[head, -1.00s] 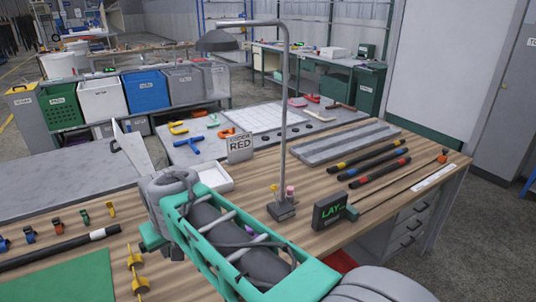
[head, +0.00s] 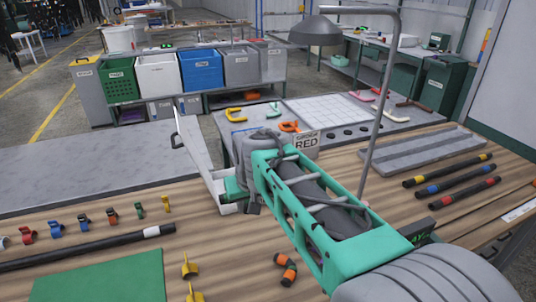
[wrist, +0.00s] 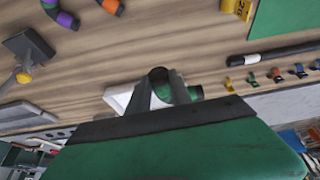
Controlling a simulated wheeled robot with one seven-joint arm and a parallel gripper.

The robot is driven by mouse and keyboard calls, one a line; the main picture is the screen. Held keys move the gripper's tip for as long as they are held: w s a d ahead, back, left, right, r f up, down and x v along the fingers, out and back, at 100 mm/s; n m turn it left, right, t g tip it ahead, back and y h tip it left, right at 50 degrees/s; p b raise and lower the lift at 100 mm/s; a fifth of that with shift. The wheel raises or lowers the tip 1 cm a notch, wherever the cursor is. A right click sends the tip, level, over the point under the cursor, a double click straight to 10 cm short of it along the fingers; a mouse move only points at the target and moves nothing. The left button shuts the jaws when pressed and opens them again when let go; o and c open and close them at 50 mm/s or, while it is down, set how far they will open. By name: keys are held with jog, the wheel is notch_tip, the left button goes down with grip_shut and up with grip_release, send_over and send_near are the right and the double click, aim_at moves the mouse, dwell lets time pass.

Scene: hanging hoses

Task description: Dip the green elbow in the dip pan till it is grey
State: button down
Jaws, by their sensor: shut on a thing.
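My gripper (wrist: 168,92) is shut on the green elbow (wrist: 159,78), a dark curved piece with a green band. The dip pan is a white tray (head: 218,184), partly hidden behind my gripper. In the wrist view the pan (wrist: 120,101) shows behind the fingers. Whether the elbow touches what is in the pan cannot be told.
An orange-banded elbow (head: 286,269) lies on the bench near my arm; a purple-banded one (wrist: 61,13) shows in the wrist view. A lamp post (head: 374,130) stands right of my arm. A sign reading RED (head: 307,141) stands behind. Clips and a black hose (head: 80,250) lie left.

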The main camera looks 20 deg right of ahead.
jog(key=w+d+r+p, duration=0.1)
jog(key=w+d+p, duration=0.5)
jog(key=w, duration=0.9)
jog(key=w+d+f+p, duration=0.3)
jog(key=w+d+f, duration=0.4)
jog(key=w+d, duration=0.25)
jog(key=shift+m, duration=0.4)
jog(key=shift+s+d+f+b, duration=0.15)
jog(key=shift+f+b, duration=0.4)
jog(key=shift+f, duration=0.95)
jog(key=shift+s+d+f+b, duration=0.1)
jog(key=shift+f+b, duration=0.45)
jog(key=shift+f, duration=0.95)
jog(key=shift+s+d+f+b, duration=0.15)
jog(key=shift+f+b, duration=0.4)
jog(key=shift+f, duration=0.95)
jog(key=shift+w+a+b, duration=0.1)
jog(key=shift+a+b, duration=0.8)
jog(key=shift+a, duration=4.1)
